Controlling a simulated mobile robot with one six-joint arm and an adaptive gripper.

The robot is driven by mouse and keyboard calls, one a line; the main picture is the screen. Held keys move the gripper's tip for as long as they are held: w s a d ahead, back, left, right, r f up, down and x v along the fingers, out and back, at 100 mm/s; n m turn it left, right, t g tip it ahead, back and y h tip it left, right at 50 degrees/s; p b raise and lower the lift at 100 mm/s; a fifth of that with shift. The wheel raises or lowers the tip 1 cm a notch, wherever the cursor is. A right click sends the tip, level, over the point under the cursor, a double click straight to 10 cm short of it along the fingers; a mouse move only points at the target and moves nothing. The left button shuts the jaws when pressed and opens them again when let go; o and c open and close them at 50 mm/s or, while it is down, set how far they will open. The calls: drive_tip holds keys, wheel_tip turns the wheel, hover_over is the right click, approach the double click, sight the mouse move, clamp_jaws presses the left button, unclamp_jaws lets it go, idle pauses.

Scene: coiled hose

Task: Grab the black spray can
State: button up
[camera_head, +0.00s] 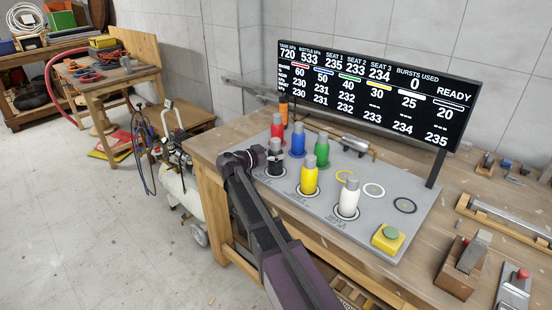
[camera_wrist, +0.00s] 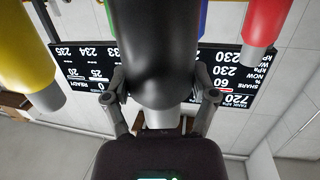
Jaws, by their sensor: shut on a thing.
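The black spray can (camera_head: 275,158) stands upright at the left front of the grey board on the workbench, with a grey top. In the wrist view the black can (camera_wrist: 155,45) fills the middle, its grey neck lower down between the fingers. My gripper (camera_head: 262,157) reaches it from the left front in the head view. In the wrist view my gripper (camera_wrist: 164,95) has one finger on each side of the can and is shut on it. The can's lower part is partly hidden by my gripper in the head view.
Red (camera_head: 277,126), blue (camera_head: 298,140), green (camera_head: 322,150), yellow (camera_head: 309,175) and white (camera_head: 349,197) cans stand close by on the grey board (camera_head: 385,205). A yellow box with a green button (camera_head: 388,237) sits at its right front. A display (camera_head: 375,90) stands behind.

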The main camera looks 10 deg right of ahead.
sight(275, 143)
drive_tip(key=shift+r, duration=0.2)
wheel_tip(275, 143, up, 2)
drive_tip(key=shift+r+p, duration=0.1)
drive_tip(key=shift+p, duration=1.15)
drive_tip(key=shift+r+p, duration=0.8)
drive_tip(key=shift+p, duration=0.05)
drive_tip(key=s+a, duration=0.3)
drive_tip(key=s, duration=1.2)
drive_tip(key=shift+s+a+r+p, duration=0.15)
drive_tip(key=shift+s+r+p, duration=0.15)
drive_tip(key=shift+r+p, duration=0.1)
